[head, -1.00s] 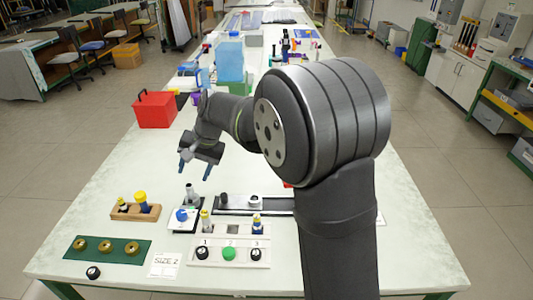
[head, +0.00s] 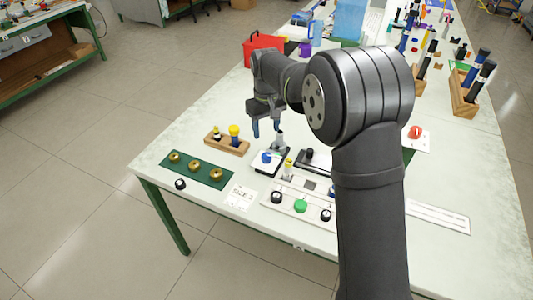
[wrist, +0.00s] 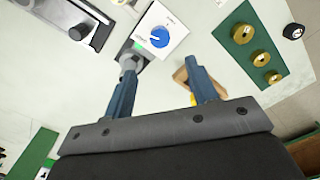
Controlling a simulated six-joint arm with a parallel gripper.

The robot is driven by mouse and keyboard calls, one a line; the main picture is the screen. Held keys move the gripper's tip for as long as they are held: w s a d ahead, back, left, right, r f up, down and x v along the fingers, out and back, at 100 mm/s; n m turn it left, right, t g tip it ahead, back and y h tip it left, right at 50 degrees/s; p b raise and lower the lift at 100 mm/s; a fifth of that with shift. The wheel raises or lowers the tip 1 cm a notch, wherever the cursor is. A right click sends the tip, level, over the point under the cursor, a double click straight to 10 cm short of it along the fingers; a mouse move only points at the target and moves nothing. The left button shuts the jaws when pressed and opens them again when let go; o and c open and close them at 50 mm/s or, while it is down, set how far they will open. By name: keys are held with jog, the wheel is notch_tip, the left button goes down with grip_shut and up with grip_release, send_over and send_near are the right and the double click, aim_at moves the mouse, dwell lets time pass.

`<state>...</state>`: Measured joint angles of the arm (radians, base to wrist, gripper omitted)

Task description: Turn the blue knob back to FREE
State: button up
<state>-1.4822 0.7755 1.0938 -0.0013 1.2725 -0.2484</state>
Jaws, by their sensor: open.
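The blue knob (head: 267,157) sits on a small white plate (head: 258,168) on the table; the knob also shows in the wrist view (wrist: 159,37). A grey upright fixture (head: 280,141) stands at the plate's back edge. The plate has small print I cannot read and a green mark near the fixture in the wrist view. My gripper (head: 266,127) is open and empty, above and behind the plate. In the wrist view my two blue fingers (wrist: 163,78) are spread, with the knob beyond their tips and apart from them.
A wooden block (head: 227,144) with yellow-topped pieces and a green plate (head: 198,171) with brass rings lie left of the knob. A panel with black and green buttons (head: 300,205) lies in front right. A black-and-white rail fixture (head: 314,162) stands to the right.

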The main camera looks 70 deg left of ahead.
aim_at(267, 155)
notch_tip(267, 155, down, 12)
jog(key=shift+r, duration=0.1)
jog(key=shift+c, duration=0.4)
jog(key=c, duration=0.9)
